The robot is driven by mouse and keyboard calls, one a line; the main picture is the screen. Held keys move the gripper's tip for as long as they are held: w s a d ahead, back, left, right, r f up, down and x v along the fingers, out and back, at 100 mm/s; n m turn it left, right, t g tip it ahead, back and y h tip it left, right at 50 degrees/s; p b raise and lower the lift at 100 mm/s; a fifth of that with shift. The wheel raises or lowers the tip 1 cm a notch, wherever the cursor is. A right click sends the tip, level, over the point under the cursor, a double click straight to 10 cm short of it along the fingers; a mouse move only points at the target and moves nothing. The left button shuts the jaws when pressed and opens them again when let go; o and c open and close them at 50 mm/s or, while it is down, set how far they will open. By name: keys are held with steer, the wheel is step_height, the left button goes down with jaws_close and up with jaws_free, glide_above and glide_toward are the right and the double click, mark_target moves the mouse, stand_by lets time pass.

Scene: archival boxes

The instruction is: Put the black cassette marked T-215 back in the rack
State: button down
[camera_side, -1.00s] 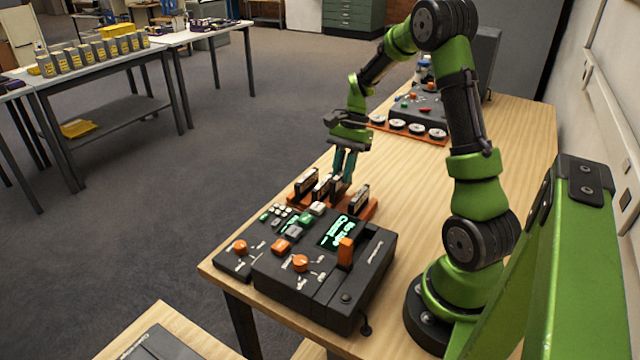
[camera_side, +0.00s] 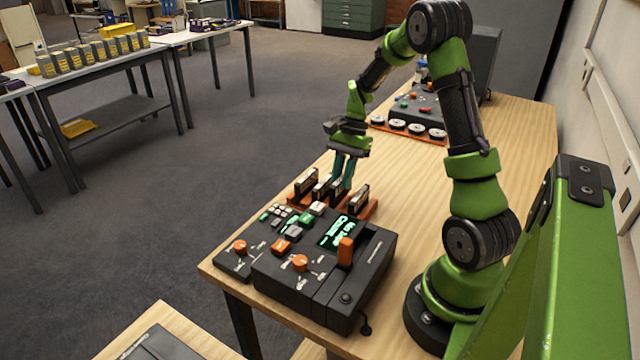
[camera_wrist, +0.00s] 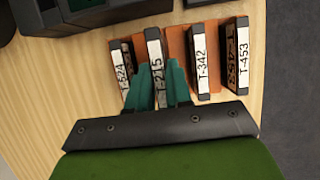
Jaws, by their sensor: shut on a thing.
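The black cassette marked T-215 (camera_wrist: 153,60) stands upright between my gripper's (camera_wrist: 160,92) two teal fingers, which are shut on it. It is in line with the orange rack (camera_wrist: 178,55), between cassettes T-524 (camera_wrist: 120,68) and T-342 (camera_wrist: 203,65). In the side view my gripper (camera_side: 343,178) points down at the rack (camera_side: 371,209), with T-215 (camera_side: 335,188) low among the other cassettes. The fingers and neighbouring cassettes hide its lower edge, so I cannot tell whether it rests on the rack floor.
Cassette T-453 (camera_wrist: 237,65) stands at the rack's right end in the wrist view. A dark control console (camera_side: 325,270) sits close in front of the rack. Another device with white reels (camera_side: 418,108) stands farther back. Bare wooden table (camera_side: 415,185) lies right of the rack.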

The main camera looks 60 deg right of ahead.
steer(key=shift+f, duration=0.3)
steer(key=shift+f, duration=0.2)
steer(key=shift+f, duration=0.5)
steer(key=shift+f, duration=0.25)
stand_by(0.3)
stand_by(0.4)
steer(key=c, duration=1)
jaws_free()
steer(key=shift+o, duration=0.2)
steer(key=shift+r, duration=3.55)
